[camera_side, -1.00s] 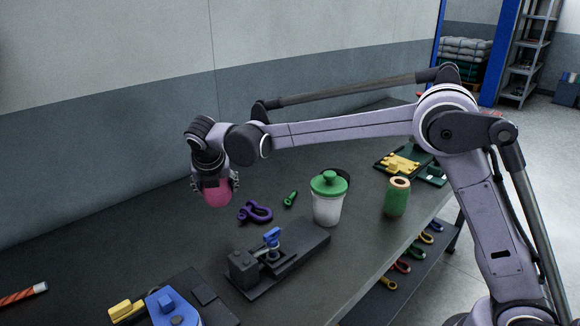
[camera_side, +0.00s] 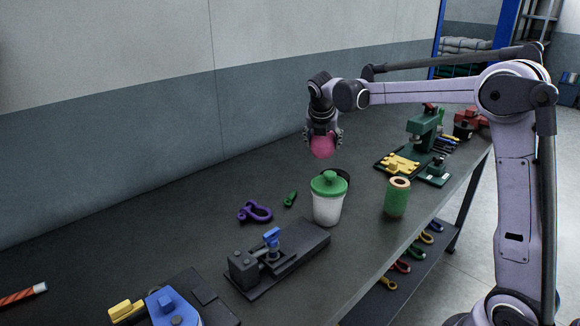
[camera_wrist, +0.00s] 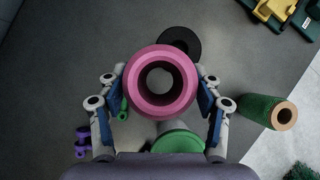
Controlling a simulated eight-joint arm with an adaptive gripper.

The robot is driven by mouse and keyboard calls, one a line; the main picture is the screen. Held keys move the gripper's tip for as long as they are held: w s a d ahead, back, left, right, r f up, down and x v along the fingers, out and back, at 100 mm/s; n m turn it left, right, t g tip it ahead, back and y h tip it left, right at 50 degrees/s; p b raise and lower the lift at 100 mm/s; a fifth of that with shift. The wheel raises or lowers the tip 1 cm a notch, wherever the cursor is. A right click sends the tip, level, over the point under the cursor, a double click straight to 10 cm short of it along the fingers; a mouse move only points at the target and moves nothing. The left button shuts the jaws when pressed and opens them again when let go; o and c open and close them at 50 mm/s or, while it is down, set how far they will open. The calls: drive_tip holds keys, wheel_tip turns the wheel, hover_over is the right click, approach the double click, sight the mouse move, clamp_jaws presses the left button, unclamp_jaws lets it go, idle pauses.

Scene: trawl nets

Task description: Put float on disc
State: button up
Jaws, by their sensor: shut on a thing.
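A pink float (camera_side: 322,146) with a hole through its middle is held in my gripper (camera_side: 323,134), well above the bench. In the wrist view the float (camera_wrist: 160,83) sits between the two fingers of my gripper (camera_wrist: 160,95), which are shut on it. The black disc (camera_wrist: 180,41) lies flat on the bench, just beyond the float in the wrist view, with part of it covered by the float. In the side view the disc (camera_side: 343,174) is mostly hidden behind the green-lidded jar.
The jar (camera_side: 328,200) stands in front of the disc. A green twine spool (camera_side: 397,197) stands to its right. A purple shackle (camera_side: 254,211) and small green piece (camera_side: 290,199) lie left. A dark vise (camera_side: 270,262) is nearer. Yellow and green gear (camera_side: 402,163) lies behind the spool.

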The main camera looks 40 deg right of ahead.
drive_tip(key=s+d+r+m+g, duration=0.1)
drive_tip(key=s+d, duration=0.4)
drive_tip(key=d, duration=0.2)
drive_tip(key=s+d+m, duration=0.2)
drive_tip(key=s+d, duration=0.2)
drive_tip(key=d, duration=0.3)
approach(337, 171)
drive_tip(key=shift+w+d+r+h, duration=0.2)
drive_tip(key=shift+w+d+h, duration=0.2)
drive_tip(key=shift+d, duration=0.35)
drive_tip(key=shift+f, duration=2)
drive_tip(key=shift+f, duration=0.1)
drive_tip(key=o, duration=1.2)
drive_tip(key=shift+c, duration=0.2)
